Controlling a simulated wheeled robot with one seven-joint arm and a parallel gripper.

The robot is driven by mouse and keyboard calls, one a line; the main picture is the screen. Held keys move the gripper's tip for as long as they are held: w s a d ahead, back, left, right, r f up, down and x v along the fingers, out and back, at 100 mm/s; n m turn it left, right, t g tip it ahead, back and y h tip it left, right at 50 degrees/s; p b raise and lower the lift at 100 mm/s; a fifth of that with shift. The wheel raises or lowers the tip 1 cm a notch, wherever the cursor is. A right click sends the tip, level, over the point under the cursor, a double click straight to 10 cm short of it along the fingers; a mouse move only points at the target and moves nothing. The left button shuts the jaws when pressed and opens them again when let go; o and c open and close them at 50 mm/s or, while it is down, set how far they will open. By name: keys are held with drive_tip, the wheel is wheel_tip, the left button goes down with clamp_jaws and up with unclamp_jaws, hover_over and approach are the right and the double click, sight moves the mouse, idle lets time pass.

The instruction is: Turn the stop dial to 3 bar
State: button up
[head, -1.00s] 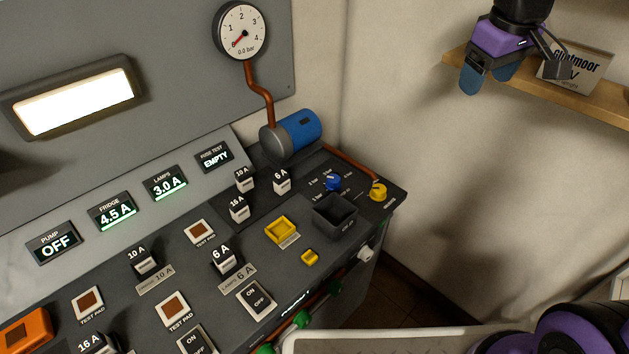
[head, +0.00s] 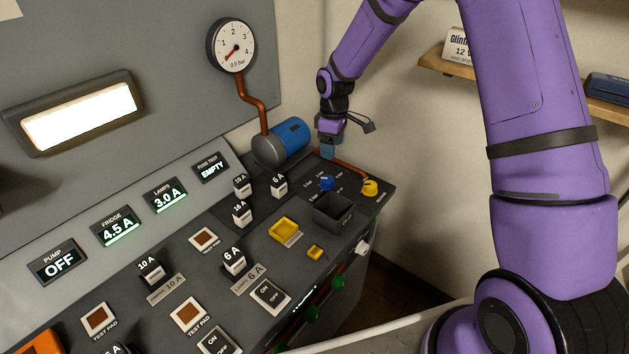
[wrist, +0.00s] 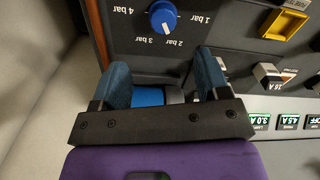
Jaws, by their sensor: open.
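The stop dial is a small blue knob (head: 327,183) on the right part of the console. In the wrist view the blue knob (wrist: 163,17) has a white pointer mark and labels from 1 bar to 4 bar around it. My gripper (head: 328,150) hangs just behind the dial, fingers down. In the wrist view my gripper (wrist: 160,75) has its two blue fingers spread, nothing held, the dial beyond them. The round gauge (head: 232,46) reads 0.0 bar.
A blue pump cylinder (head: 290,139) stands left of my gripper, close by. A yellow knob (head: 370,187) sits right of the dial and a black open box (head: 332,209) in front. A wooden shelf (head: 440,66) is on the right wall. The pump display (head: 58,261) reads OFF.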

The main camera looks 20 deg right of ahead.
sight(327, 178)
drive_tip(key=f, duration=0.8)
drive_tip(key=a+f, duration=0.1)
drive_tip(key=f, duration=0.2)
drive_tip(key=shift+f, duration=0.4)
drive_tip(key=c, duration=0.9)
